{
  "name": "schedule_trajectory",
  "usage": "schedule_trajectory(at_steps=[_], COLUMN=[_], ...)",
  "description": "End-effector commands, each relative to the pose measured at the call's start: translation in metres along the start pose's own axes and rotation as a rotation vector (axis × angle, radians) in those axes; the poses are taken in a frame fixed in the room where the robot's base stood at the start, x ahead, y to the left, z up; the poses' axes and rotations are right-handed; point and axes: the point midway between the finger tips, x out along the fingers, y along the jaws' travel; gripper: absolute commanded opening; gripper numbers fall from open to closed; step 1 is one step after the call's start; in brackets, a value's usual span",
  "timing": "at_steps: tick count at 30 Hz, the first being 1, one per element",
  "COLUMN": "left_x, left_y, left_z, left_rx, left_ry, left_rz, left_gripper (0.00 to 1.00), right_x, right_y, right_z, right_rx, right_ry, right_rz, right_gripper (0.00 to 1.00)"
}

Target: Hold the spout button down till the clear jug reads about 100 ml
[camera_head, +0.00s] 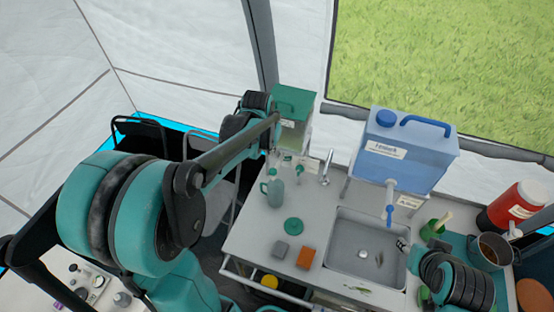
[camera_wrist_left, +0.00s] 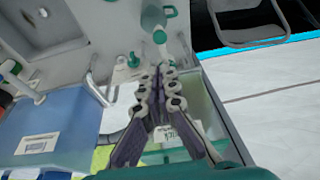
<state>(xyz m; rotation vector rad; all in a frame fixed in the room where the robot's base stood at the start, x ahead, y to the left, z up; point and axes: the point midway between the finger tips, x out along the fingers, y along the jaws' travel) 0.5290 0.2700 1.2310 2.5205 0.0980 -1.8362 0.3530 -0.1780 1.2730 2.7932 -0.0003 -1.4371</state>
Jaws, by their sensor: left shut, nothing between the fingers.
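The water tank with a green lid (camera_head: 293,102) stands at the back left of the counter, with a label on its front. Its clear side shows under my gripper in the left wrist view (camera_wrist_left: 200,105). A small green and white part (camera_wrist_left: 160,37), which looks like its spout, lies just beyond my fingertips. The jug (camera_head: 272,190) with a teal handle stands on the counter in front of the tank; its reading is too small to tell. My right gripper (camera_head: 403,245) is partly visible beside the sink.
A blue water container (camera_head: 405,150) with a tap stands behind the sink (camera_head: 367,265). A faucet (camera_head: 325,168) stands between the two tanks. A green disc (camera_head: 293,226), a grey block (camera_head: 281,249) and an orange block (camera_head: 305,257) lie left of the sink.

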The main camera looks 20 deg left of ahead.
Motion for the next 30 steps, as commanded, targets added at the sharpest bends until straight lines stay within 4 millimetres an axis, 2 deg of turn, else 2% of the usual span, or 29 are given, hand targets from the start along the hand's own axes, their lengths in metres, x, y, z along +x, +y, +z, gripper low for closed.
schedule_trajectory(at_steps=[8, 11, 14, 24, 30], left_x=[0.002, 0.008, 0.022, 0.094, 0.125], left_y=[0.000, 0.000, 0.000, 0.000, -0.001], left_z=[0.000, 0.000, 0.000, 0.000, 0.006], left_rx=[0.000, 0.000, 0.000, 0.000, 0.000], left_ry=[0.000, 0.000, 0.000, 0.001, 0.001], left_rz=[0.000, 0.000, 0.000, 0.000, 0.000], left_gripper=[0.00, 0.00, 0.00, 0.00, 0.00], right_x=[0.001, 0.001, 0.002, 0.006, 0.007], right_y=[0.000, 0.000, 0.000, 0.000, 0.000], right_z=[0.001, 0.001, 0.002, 0.004, 0.005], right_rx=[0.000, 0.000, 0.000, 0.000, 0.000], right_ry=[0.000, 0.000, 0.000, 0.000, 0.000], right_rz=[0.000, 0.000, 0.000, 0.000, 0.000], right_gripper=[0.40, 0.40, 0.40, 0.40, 0.40])
